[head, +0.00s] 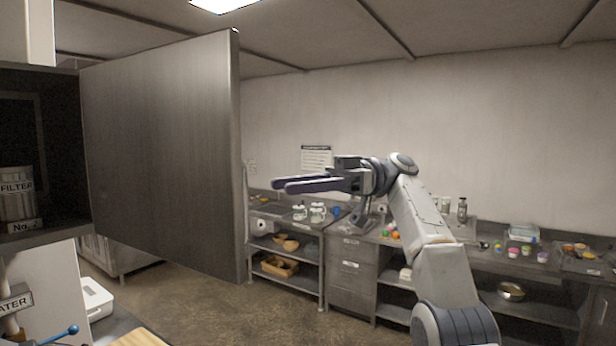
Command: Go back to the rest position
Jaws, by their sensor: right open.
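My right gripper (305,184) is raised in the middle of the head view, its two dark fingers pointing left. It is open and empty, with nothing between the fingers. My right arm comes up from the bottom right and bends at the elbow. The fingertips appear just right of the edge of an open grey cabinet door (160,150); I cannot tell the distance between them. My left gripper is not in view.
The open cabinet at left holds a filter canister (17,195). A steel counter (350,250) with jars, bowls and small items runs along the back wall. A white box (96,299) sits at lower left. The middle floor (215,310) is clear.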

